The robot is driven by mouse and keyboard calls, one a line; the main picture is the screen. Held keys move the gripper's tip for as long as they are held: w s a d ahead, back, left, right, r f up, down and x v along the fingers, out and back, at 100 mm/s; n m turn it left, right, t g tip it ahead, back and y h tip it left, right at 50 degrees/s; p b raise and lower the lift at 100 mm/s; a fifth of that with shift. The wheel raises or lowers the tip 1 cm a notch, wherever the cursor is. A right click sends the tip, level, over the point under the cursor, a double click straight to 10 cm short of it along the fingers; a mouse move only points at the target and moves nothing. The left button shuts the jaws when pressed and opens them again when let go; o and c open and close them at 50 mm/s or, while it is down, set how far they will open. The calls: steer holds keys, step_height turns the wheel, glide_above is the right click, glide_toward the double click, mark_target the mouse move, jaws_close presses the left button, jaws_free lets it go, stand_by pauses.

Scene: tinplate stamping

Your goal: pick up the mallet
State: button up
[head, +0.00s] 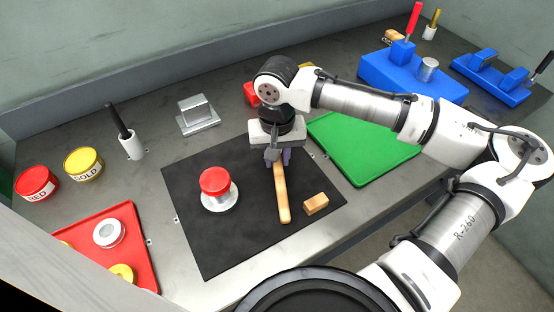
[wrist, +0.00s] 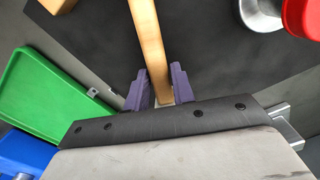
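The mallet's pale wooden handle (head: 283,203) lies on the black mat with its rounded end toward me. Its far part is hidden behind my gripper, and I cannot see the mallet's head. My gripper (head: 279,156) is low over the mat at the far part of the handle. In the wrist view, the purple fingers of my gripper (wrist: 159,84) stand close on either side of the handle (wrist: 147,38). They appear shut on it, with hardly any gap. The handle looks still down at the mat.
The black mat (head: 215,245) also bears a red-topped piece (head: 215,183) at left and a small wooden block (head: 316,203) close right of the handle. A green tray (head: 385,165) is at right, a red tray (head: 75,232) at left. A metal block (head: 198,118) stands behind.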

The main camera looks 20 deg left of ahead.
jaws_close()
steer(key=shift+r, duration=0.15)
step_height(320, 180, up, 20)
steer(key=w+d+n+g+h+b, duration=0.1)
steer(key=w+n+b, duration=0.1)
steer(key=n+b, duration=0.15)
steer(key=shift+n, duration=0.45)
step_height(320, 180, down, 20)
steer(key=shift+d+r+p, duration=0.1)
steer(key=shift+r+p, duration=0.15)
steer(key=shift+p, duration=0.9)
